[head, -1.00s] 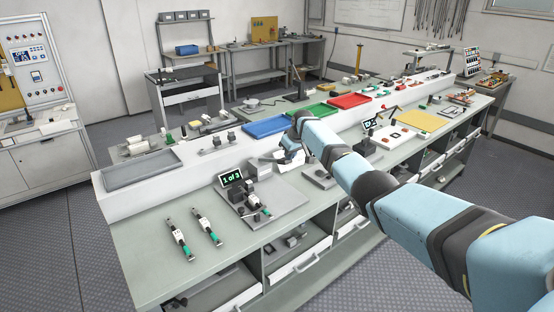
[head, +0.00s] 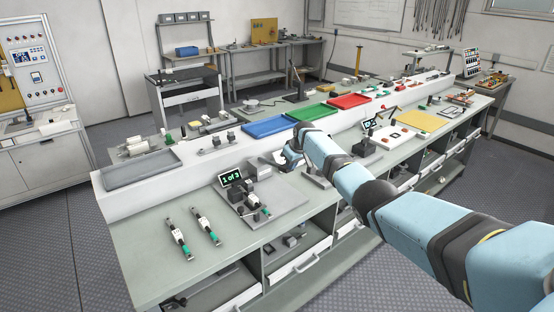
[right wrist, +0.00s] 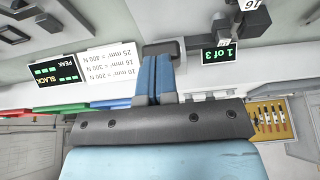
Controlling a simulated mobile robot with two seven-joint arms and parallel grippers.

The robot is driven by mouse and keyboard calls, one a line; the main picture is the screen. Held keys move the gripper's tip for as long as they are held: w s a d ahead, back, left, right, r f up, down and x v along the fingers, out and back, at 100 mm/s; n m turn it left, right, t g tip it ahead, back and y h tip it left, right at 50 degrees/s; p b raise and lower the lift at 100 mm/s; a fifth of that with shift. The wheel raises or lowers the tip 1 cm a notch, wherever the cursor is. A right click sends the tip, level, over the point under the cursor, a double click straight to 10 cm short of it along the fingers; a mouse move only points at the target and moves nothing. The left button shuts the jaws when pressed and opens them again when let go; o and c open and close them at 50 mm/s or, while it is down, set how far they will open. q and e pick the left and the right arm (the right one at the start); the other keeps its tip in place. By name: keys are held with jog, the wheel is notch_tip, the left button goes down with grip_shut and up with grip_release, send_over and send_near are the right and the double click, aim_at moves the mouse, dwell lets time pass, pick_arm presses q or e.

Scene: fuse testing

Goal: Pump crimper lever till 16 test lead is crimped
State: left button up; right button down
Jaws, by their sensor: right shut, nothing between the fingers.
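The crimper (head: 250,203) stands on a grey plate on the near bench, with a green-ended lead at its front. A dark block there carries a "16" label (right wrist: 248,4), cut by the top edge. I cannot make out the lever clearly. Two other green-ended leads (head: 180,238) lie left of the crimper. My right gripper (head: 291,160) is behind and right of the crimper, partly hidden by my arm. Its blue fingers (right wrist: 160,48) are together and empty. My left gripper is out of view.
Blue (head: 268,127), green (head: 312,112) and red (head: 349,101) trays line the raised shelf behind. A grey tray (head: 140,170) sits at its left end. A second small screen (head: 370,123) stands to the right. The bench front left is mostly clear.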

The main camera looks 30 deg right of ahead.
jog(key=f, duration=0.3)
jog(key=f+b, duration=0.1)
jog(key=shift+s+f, duration=0.15)
jog(key=shift+s, duration=0.15)
dwell(0.4)
jog(key=shift+w+r+p, duration=0.3)
jog(key=shift+r+p, duration=0.25)
jog(key=shift+r, duration=0.85)
jog(key=shift+w+r+p, duration=0.3)
jog(key=shift+r+p, duration=0.2)
jog(key=shift+r, duration=0.85)
jog(key=shift+w+r+p, duration=0.3)
jog(key=shift+r+p, duration=0.25)
jog(key=shift+r, duration=0.85)
jog(key=shift+f, duration=0.25)
